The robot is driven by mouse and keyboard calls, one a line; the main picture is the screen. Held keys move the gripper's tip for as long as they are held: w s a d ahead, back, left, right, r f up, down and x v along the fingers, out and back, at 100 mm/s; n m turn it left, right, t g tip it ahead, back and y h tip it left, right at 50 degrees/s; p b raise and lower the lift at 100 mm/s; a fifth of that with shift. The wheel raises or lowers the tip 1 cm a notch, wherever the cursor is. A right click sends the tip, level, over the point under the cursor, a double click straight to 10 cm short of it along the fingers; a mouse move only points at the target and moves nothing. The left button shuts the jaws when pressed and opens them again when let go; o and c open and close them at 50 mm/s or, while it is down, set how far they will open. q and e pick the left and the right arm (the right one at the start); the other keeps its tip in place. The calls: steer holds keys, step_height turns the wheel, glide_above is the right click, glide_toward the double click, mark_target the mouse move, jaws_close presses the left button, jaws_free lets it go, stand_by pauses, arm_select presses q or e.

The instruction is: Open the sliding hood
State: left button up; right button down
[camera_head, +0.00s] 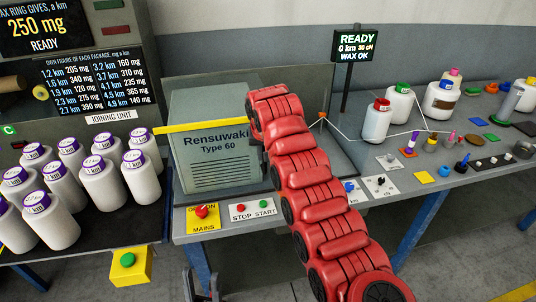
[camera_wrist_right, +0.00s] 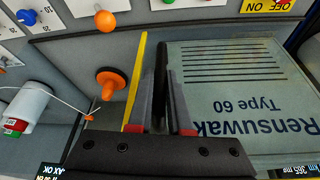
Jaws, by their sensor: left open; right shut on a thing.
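The sliding hood (camera_head: 190,105) is a grey box-like cover over the machine marked "Rensuwaki Type 60", with a yellow bar (camera_head: 205,126) across its front. In the right wrist view the hood (camera_wrist_right: 235,90) appears upside down, beside another view of a yellow strip (camera_wrist_right: 137,80). My right gripper (camera_wrist_right: 160,118) is shut on a dark bar (camera_wrist_right: 161,65) at the hood's edge. In the head view my red right arm hides most of that gripper and the hood's right edge.
White bobbins (camera_head: 103,180) crowd the left bench. An orange yarn guide (camera_wrist_right: 108,83) and strung yarn stand close to my right gripper. More bobbins (camera_head: 376,122) stand right.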

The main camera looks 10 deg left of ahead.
steer(key=c, duration=0.8)
jaws_free()
steer(key=shift+c, duration=0.2)
steer(key=a+v, duration=0.1)
steer(key=v, duration=1.6)
steer(key=shift+d+r, duration=0.2)
steer(key=shift+d, duration=0.3)
steer(key=shift+s+f, duration=0.1)
